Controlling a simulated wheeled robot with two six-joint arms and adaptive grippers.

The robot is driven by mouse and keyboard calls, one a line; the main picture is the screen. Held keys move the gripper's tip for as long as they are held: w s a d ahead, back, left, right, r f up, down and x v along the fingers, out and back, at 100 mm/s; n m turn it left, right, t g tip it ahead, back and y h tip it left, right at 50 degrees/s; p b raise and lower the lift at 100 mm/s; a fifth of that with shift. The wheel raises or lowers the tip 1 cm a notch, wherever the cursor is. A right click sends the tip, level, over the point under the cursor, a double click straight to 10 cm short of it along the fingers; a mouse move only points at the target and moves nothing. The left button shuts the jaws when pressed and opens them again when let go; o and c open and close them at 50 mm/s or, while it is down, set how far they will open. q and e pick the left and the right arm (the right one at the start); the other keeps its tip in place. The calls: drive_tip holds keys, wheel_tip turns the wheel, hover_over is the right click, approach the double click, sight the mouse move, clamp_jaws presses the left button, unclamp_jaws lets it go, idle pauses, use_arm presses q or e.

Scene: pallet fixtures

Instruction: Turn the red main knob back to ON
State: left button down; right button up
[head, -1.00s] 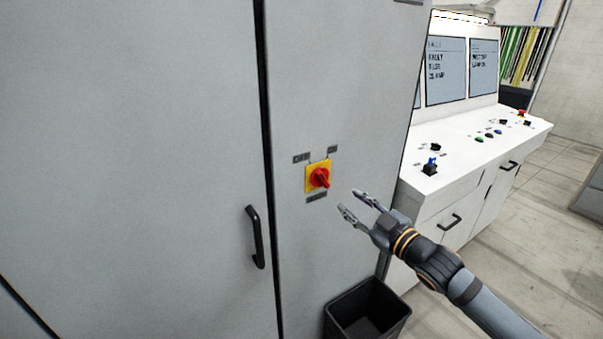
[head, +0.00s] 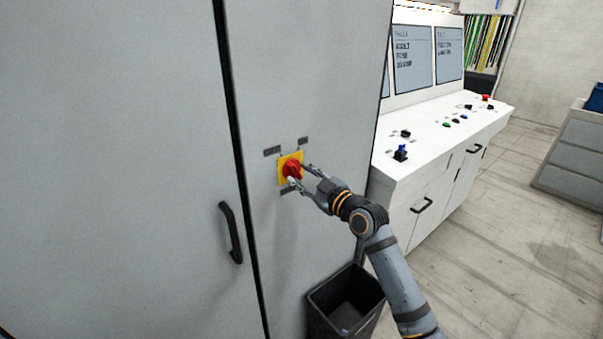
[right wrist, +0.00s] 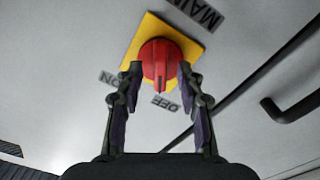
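The red main knob (head: 292,168) sits on a yellow square plate (head: 282,179) on the grey cabinet front. The OFF label (head: 271,151) is at its upper left, the ON label (head: 303,141) at its upper right and the MAIN label below. My right gripper (head: 298,174) is open, with its fingertips at the knob. In the right wrist view the red knob (right wrist: 160,60) lies between the two fingers, and its ridge points down near the OFF label (right wrist: 167,103). I cannot tell whether the fingertips touch it. My left gripper is not in view.
A black cabinet handle (head: 231,232) stands out left of the knob, beyond the door seam. A black open bin (head: 318,318) stands on the floor below my right arm. A white control desk (head: 395,190) with buttons and screens is to the right.

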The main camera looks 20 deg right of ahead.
drive_tip(key=shift+w+a, duration=0.2)
drive_tip(key=shift+w, duration=0.15)
drive_tip(key=shift+d, duration=0.1)
drive_tip(key=shift+s, duration=0.1)
drive_tip(key=shift+c, duration=1)
clamp_jaws()
